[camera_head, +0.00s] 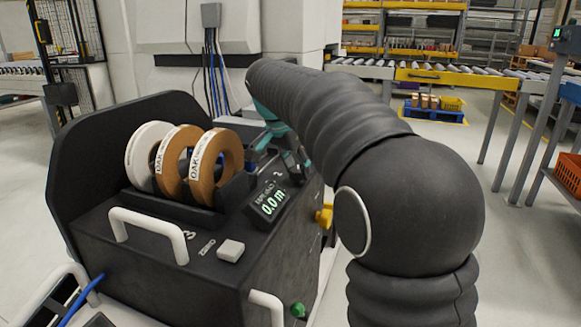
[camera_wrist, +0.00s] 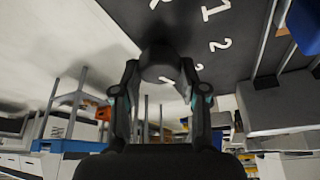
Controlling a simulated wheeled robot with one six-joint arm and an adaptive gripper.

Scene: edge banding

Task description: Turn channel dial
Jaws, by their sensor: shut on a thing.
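The channel dial (camera_wrist: 160,60) is a dark round knob on a black panel with white numerals 1, 2 and 3 in the wrist view. A small white mark shows at its edge. My gripper (camera_wrist: 160,72) is shut on the dial, one finger at each side. In the head view my gripper (camera_head: 292,165) is down at the far right side of the black machine (camera_head: 150,265), partly behind the display. The dial is hidden there by the machine and my arm.
A display (camera_head: 270,202) reading 0.0 m stands on the machine beside three tape rolls (camera_head: 170,160). White handles (camera_head: 150,230), a white button block (camera_head: 230,250) and a yellow knob (camera_head: 324,216) are nearby. Roller conveyors (camera_head: 450,77) stand behind.

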